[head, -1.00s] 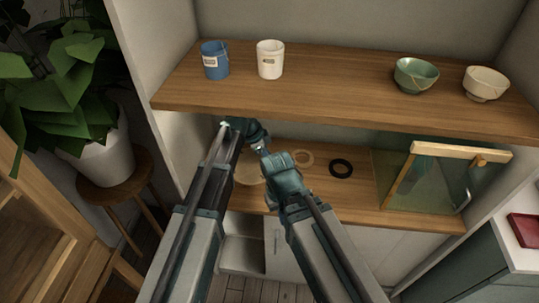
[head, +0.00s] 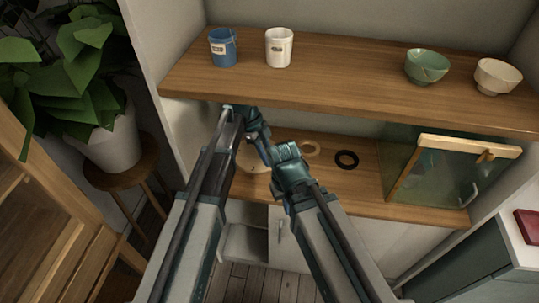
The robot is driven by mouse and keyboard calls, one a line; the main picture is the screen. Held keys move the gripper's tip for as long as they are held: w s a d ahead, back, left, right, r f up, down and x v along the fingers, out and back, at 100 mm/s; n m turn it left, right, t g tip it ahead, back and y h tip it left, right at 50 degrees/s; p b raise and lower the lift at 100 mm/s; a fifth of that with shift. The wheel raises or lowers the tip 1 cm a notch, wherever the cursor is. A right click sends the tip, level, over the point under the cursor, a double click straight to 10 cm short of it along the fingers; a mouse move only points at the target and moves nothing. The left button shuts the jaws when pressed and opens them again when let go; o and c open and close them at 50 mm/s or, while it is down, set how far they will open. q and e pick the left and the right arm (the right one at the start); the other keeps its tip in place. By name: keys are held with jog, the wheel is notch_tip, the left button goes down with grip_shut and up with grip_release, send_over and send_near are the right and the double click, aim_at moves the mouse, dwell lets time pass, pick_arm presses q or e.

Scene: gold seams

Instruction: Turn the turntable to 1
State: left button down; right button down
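A pale round wooden disc, which looks like the turntable (head: 252,163), lies on the lower wooden counter under the shelf. My arms cover much of it, and no number on it can be read. My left gripper (head: 236,112) is at the disc's back left, under the shelf's front edge. My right gripper (head: 263,142) points back and left over the disc, close to the left one. The fingertips of both are too small and overlapped to show whether they are open or touching the disc.
The upper shelf (head: 340,85) holds a blue mug (head: 223,48), a white mug (head: 279,48), a green bowl (head: 427,67) and a cream bowl (head: 497,77). A tan ring (head: 310,149) and a black ring (head: 346,160) lie right of my arms. A wood-framed glass panel (head: 435,172) stands further right.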

pick_arm(q)
jog(key=shift+a, duration=0.15)
dwell(0.4)
jog(key=c, duration=0.8)
grip_release()
jog(key=shift+o, duration=0.2)
jog(key=shift+r, duration=0.1)
jog(key=shift+r+p, duration=0.55)
jog(key=shift+p, duration=0.15)
notch_tip(320, 180, up, 3)
jog(key=p, duration=0.3)
jog(key=shift+r, duration=0.1)
jog(key=s, duration=1.6)
jog(key=shift+r+p, duration=0.25)
jog(key=shift+p, duration=0.05)
